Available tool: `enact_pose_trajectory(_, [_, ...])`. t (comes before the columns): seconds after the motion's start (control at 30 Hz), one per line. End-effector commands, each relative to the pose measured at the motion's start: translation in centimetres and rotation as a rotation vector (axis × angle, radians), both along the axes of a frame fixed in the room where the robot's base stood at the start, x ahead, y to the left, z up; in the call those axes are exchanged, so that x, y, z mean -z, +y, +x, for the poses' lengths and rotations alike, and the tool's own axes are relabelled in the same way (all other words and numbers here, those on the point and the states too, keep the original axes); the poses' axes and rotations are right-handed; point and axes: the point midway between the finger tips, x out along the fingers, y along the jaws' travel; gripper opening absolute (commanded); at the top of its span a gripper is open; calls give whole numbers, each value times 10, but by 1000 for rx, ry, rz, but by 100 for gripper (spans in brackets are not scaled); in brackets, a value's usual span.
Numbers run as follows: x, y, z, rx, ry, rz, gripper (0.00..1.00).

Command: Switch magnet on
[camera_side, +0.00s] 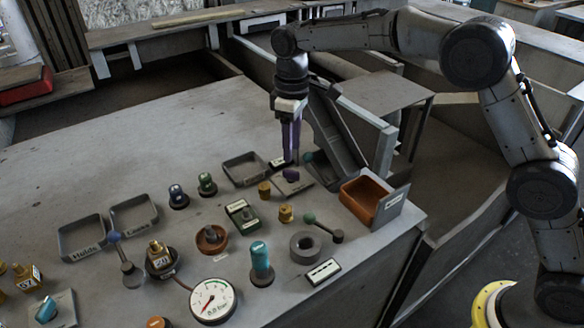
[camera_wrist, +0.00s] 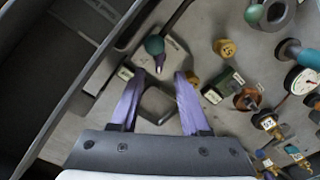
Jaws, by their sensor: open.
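No label reading "magnet" is legible, so I cannot tell for certain which control is the magnet switch.
A grey tray (camera_side: 230,164) lies left of the knob. An orange bin (camera_side: 357,207) stands at the right edge, and a sloping chute (camera_side: 335,140) rises behind. Brass knobs (camera_side: 285,213), a green-ball lever (camera_side: 309,218), a grey ring (camera_side: 304,259) and a gauge (camera_side: 212,300) stand towards the front.

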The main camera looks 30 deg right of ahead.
Motion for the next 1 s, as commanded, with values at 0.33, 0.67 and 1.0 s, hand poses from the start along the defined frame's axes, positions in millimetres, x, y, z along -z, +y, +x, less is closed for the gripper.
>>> enact_pose_trajectory(0.33, [58,0,-1,0,3,-1,46])
enact_pose_trajectory(0.67, [71,0,0,0,-1,1,46])
enact_pose_trajectory(1.0, [70,0,0,0,0,0,12])
